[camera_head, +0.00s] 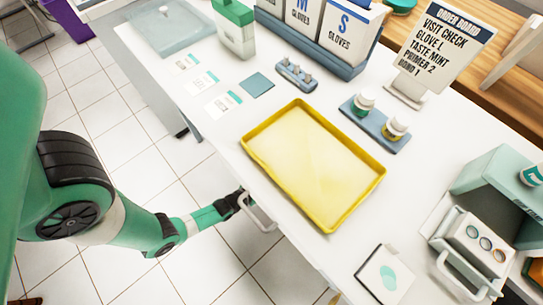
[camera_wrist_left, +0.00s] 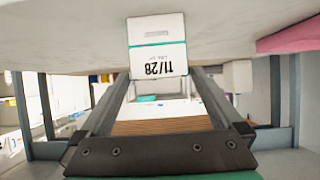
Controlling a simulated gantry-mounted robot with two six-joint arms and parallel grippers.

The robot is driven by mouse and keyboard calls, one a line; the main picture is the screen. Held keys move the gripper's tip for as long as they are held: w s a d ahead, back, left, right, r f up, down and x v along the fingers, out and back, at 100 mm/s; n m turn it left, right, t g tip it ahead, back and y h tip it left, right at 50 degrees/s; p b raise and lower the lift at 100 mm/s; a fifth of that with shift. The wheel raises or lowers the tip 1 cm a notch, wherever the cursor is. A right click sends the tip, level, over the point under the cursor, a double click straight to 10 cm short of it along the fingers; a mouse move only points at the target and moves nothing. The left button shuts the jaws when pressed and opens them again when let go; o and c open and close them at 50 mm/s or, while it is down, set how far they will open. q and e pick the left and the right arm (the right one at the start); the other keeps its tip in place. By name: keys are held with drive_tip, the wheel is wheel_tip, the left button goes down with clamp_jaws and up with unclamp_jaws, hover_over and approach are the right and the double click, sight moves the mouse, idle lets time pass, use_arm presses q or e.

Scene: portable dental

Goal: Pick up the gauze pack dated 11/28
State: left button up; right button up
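In the left wrist view, a white pack (camera_wrist_left: 160,58) with a thin teal band shows the date 11/28 upside down. It sits at the tips of my left gripper (camera_wrist_left: 160,76), whose fingers are apart along its lower sides; I cannot tell whether they press on it. In the head view my left gripper (camera_head: 243,203) is at the table's near edge, beside a pale handle (camera_head: 260,213); no pack is clear there. Three small white cards or packs with teal marks (camera_head: 187,60), (camera_head: 202,82), (camera_head: 222,104) lie on the table, their print unreadable. My right gripper is not in view.
A yellow tray (camera_head: 255,140) lies mid-table. A blue-grey pad (camera_head: 257,85), a small holder (camera_head: 296,75) and a jar stand (camera_head: 374,125) are behind it. Glove boxes (camera_head: 345,25) and an order board (camera_head: 443,45) stand at the back. A teal-and-white device (camera_head: 490,180) is at the right.

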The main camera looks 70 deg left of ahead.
use_arm(q)
drive_tip(key=c, duration=1)
drive_tip(key=shift+r+p, duration=0.5)
drive_tip(key=shift+r, duration=0.1)
drive_tip(key=shift+c, duration=0.2)
drive_tip(key=s+d+r+p, duration=0.7)
drive_tip(key=d+r+p, duration=0.5)
drive_tip(key=p, duration=0.4)
drive_tip(key=shift+d, duration=0.1)
